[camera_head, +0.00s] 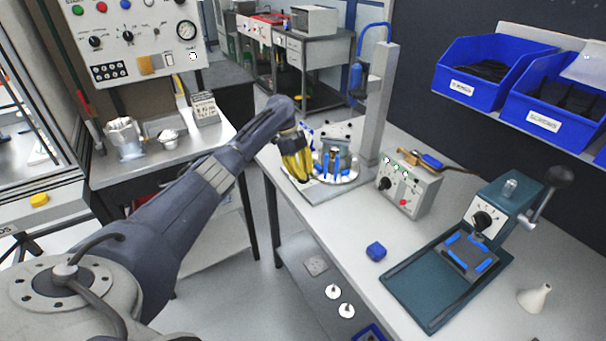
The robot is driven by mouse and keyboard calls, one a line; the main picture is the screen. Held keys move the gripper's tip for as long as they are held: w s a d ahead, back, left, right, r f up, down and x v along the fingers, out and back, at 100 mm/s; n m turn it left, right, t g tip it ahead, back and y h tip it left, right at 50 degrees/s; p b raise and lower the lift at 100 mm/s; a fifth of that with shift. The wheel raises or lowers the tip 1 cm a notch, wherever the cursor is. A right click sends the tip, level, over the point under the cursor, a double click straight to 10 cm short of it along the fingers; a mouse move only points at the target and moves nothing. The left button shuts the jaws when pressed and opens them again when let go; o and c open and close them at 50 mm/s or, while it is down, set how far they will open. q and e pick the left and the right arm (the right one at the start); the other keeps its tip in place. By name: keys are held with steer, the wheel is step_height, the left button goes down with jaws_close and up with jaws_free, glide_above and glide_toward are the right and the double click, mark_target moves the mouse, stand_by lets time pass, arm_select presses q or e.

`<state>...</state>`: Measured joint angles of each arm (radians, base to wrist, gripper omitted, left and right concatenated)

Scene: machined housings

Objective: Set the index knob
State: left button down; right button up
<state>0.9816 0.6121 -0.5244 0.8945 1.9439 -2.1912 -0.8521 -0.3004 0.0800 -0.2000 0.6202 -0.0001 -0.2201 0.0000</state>
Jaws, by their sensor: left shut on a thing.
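My left gripper (304,178), with yellow fingers, reaches in from the left and points down at the left edge of the round metal fixture (343,178). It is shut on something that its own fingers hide. The fixture carries a grey part with blue pieces and stands on a grey base plate at the foot of a tall post. I cannot tell which knob is the index knob. A black dial knob (482,220) is on the teal press (505,196), and another black knob (385,184) is on the grey control box (408,190). My right gripper is out of view.
A white cone (535,297) stands right of the press. The grey post (377,105) rises behind the fixture. Blue bins (480,75) hang on the wall.

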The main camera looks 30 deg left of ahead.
arm_select(q)
steer(key=shift+d, duration=0.15)
steer(key=c, duration=1.5)
jaws_free()
steer(key=shift+o, duration=0.2)
steer(key=v, duration=1.2)
